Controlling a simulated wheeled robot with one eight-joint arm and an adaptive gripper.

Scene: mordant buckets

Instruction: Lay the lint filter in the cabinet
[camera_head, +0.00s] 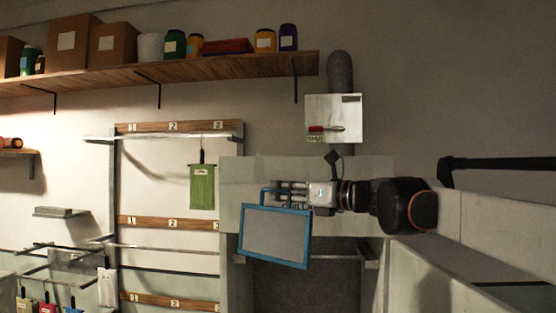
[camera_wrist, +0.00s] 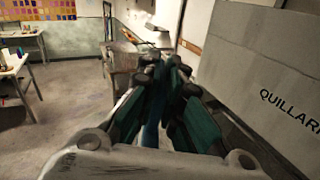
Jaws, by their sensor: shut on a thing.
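The lint filter, a grey mesh panel in a blue frame (camera_head: 274,238), hangs slightly tilted from my gripper (camera_head: 278,194) in the head view. My gripper is shut on the blue handle at its top. In the wrist view the fingers of my gripper (camera_wrist: 165,75) close around a narrow blue strip (camera_wrist: 151,130); the rest of the filter is hidden there. A grey open-fronted housing (camera_head: 238,285), which looks like the cabinet, stands below and behind the filter. The filter covers part of its opening, and its floor is not visible.
A wooden shelf (camera_head: 210,72) with boxes and jars runs above. A rack with numbered wooden rails (camera_head: 180,127) and a hanging green piece (camera_head: 202,187) stands left. A grey panel lettered "QUILLAR" (camera_wrist: 265,70) is close on the right in the wrist view.

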